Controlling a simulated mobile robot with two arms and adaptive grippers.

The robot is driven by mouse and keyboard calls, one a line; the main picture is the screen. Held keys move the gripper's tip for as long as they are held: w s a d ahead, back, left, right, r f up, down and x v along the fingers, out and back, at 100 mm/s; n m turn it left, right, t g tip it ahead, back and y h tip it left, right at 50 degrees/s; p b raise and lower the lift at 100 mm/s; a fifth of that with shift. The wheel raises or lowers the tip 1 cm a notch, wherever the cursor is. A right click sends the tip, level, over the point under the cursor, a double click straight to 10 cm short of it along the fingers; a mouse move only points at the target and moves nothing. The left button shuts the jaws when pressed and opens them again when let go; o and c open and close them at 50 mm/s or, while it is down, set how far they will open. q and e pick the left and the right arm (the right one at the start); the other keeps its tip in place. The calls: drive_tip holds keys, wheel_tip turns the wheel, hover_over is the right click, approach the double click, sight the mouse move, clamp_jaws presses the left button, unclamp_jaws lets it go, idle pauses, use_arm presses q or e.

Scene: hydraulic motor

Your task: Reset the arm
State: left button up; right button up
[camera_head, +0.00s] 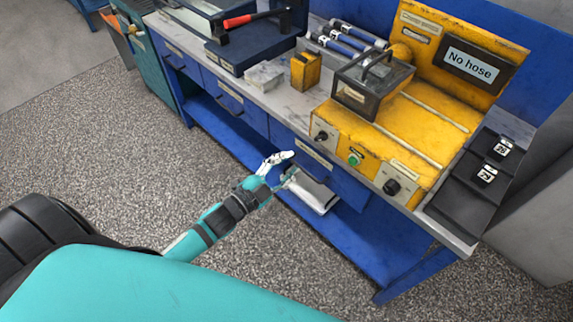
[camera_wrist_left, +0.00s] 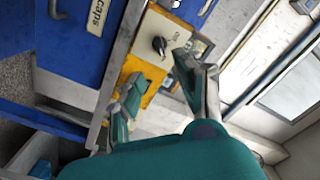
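My left arm (camera_head: 222,213) reaches in from the lower left, in front of the blue workbench (camera_head: 259,117). My right gripper is not in view.
A yellow test machine (camera_head: 400,140) with knobs and a "No hose" screen (camera_head: 470,65) stands on the bench top. A dark tray (camera_head: 465,185) with two labelled items is at the right. A red-handled tool (camera_head: 238,21) lies at the back left. Speckled floor (camera_head: 110,150) is clear at the left.

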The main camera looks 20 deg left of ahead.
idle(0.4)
use_arm(q)
drive_tip(key=s+a+f+n+g+y, duration=0.25)
drive_tip(key=s+f, duration=0.25)
drive_tip(key=f, duration=0.6)
drive_tip(key=s+a+f+n+g+y, duration=0.1)
drive_tip(key=s+f+n+g, duration=0.2)
drive_tip(key=f, duration=0.7)
drive_tip(key=s+a+f+n+g+y, duration=0.1)
drive_tip(key=s+f+n+g+y, duration=0.15)
drive_tip(key=s+f, duration=0.6)
drive_tip(key=s+d+f+n+g, duration=0.1)
drive_tip(key=s+f+g, duration=0.3)
drive_tip(key=s+f, duration=0.4)
drive_tip(key=s+f+n+g, duration=0.1)
drive_tip(key=s+f+g, duration=0.3)
drive_tip(key=s+f, duration=0.4)
drive_tip(key=s, duration=0.7)
drive_tip(key=shift+s+d+n, duration=0.15)
drive_tip(key=shift+d+n, duration=0.2)
drive_tip(key=shift+n, duration=0.05)
